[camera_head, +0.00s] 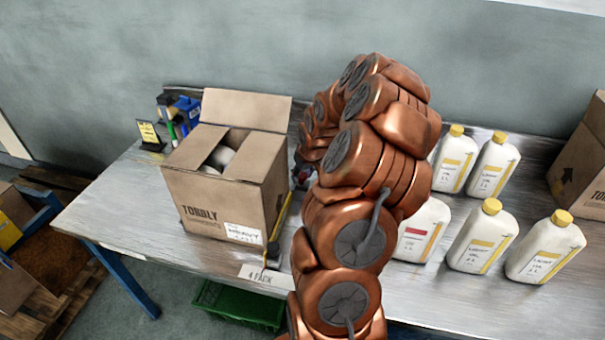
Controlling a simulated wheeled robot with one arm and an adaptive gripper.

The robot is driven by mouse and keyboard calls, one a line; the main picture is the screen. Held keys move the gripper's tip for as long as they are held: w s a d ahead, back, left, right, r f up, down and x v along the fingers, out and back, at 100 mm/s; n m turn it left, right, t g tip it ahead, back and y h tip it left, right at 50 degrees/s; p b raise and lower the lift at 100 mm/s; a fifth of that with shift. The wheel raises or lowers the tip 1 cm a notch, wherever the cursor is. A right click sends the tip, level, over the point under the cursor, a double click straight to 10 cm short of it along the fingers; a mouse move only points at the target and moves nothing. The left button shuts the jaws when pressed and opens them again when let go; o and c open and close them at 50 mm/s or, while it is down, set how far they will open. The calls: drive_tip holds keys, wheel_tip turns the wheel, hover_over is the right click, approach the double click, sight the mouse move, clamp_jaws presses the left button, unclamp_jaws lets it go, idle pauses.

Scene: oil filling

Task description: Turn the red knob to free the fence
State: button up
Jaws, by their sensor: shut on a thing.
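My copper-coloured arm reaches over the middle of the metal bench. My gripper (300,179) is mostly hidden behind the arm, just right of the open cardboard box (227,200). It is shut on the red knob (305,171), of which only a small red patch shows between box and arm. A narrow strip with yellow edging (282,213) runs along the box's right side; it looks like the fence. It lies close to the box, and I cannot tell whether it touches it. A black piece (273,250) sits at its near end.
White bottles with yellow caps (483,240) stand right of my arm; one has a red label (420,232). Another box (584,165) is at the far right. Small tools (183,115) stand back left. A "4 PACK" label (265,276) marks the front edge, above a green crate (238,306).

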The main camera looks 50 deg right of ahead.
drive_tip(key=shift+f+n+b, duration=0.1)
drive_tip(key=shift+n+b, duration=0.2)
drive_tip(key=shift+n, duration=0.1)
drive_tip(key=shift+c, duration=0.3)
drive_tip(key=shift+f+n+y+b, duration=0.1)
drive_tip(key=shift+n+y+b, duration=0.55)
drive_tip(key=shift+n, duration=0.25)
drive_tip(key=shift+w+d+n+y+b, duration=0.15)
drive_tip(key=shift+n+y+b, duration=0.2)
drive_tip(key=shift+n+b, duration=0.85)
drive_tip(key=n+y+b, duration=0.1)
drive_tip(key=n+b, duration=0.2)
drive_tip(key=n+y+b, duration=0.1)
drive_tip(key=n+b, duration=0.1)
drive_tip(key=b, duration=0.1)
drive_tip(key=shift+d+f+n+g, duration=0.15)
drive_tip(key=shift+d+n+g, duration=0.05)
drive_tip(key=shift+n+g, duration=0.2)
drive_tip(key=n+g+y+b, duration=0.1)
drive_tip(key=n+b, duration=0.1)
drive_tip(key=n, duration=0.2)
drive_tip(key=shift+d, duration=0.1)
drive_tip(key=shift+r+n+g+y+b, duration=0.1)
drive_tip(key=shift+n+g+y+b, duration=0.2)
drive_tip(key=shift+n, duration=0.6)
drive_tip(key=shift+r+n+g+y+b, duration=0.1)
drive_tip(key=shift+n+g+b, duration=0.25)
drive_tip(key=shift+n, duration=0.55)
